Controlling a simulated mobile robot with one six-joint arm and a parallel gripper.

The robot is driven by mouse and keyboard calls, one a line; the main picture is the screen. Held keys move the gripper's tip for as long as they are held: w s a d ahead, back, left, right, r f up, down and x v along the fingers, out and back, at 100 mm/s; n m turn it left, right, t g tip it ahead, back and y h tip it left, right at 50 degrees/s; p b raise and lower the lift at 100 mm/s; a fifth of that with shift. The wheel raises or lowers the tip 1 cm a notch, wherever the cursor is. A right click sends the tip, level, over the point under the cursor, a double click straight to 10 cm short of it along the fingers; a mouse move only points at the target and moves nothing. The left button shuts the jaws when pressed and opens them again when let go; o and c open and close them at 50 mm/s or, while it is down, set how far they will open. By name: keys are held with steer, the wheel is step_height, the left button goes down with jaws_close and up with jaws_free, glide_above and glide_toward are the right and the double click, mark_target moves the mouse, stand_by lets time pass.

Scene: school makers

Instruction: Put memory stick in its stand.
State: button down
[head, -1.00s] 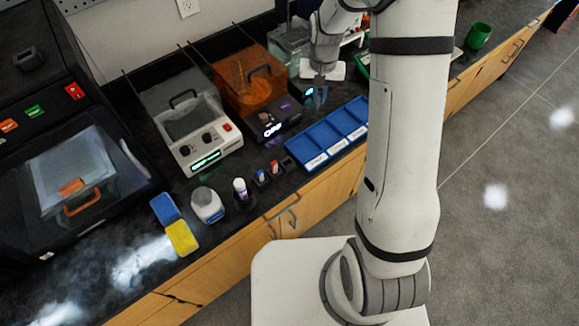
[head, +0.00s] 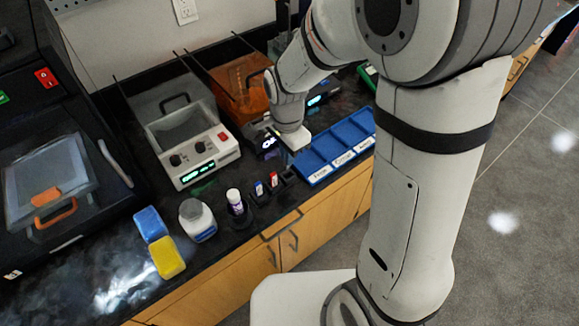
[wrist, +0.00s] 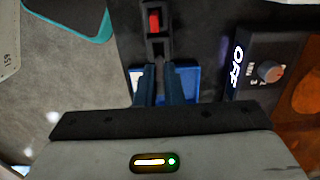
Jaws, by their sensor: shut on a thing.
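My gripper (wrist: 160,72) points down with its two dark fingers close together. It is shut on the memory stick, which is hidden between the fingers. In the wrist view the fingertips are just short of a black stand (wrist: 158,48) with an empty slot. Beyond it a red stick (wrist: 155,20) sits in its own black holder. In the head view the empty stand (head: 288,175) is at the right end of a row, beside the red stick (head: 274,180) and a blue one (head: 260,190). The gripper body (head: 294,139) is above and behind that stand; its fingertips are not clear there.
A blue compartment tray (head: 322,176) is right of the stands; part of it shows below the fingers in the wrist view (wrist: 186,82). A machine with a lit display (wrist: 268,72) stands close by.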

mark_target(287, 169)
steer(key=shift+f, duration=2.25)
steer(key=shift+f, duration=0.25)
steer(key=c, duration=1.5)
jaws_free()
steer(key=shift+c, duration=0.2)
steer(key=shift+r, duration=0.2)
step_height(287, 169, up, 11)
steer(key=shift+r, duration=0.15)
steer(key=shift+d+r, duration=0.1)
steer(key=shift+r, duration=0.4)
steer(key=s+d+r+n+t, duration=0.2)
steer(key=s+d+r+n, duration=0.3)
steer(key=s+d+n, duration=0.6)
steer(key=shift+s+d+r+t, duration=0.2)
steer(key=shift+s+d+t, duration=0.1)
steer(key=shift+s+d, duration=0.45)
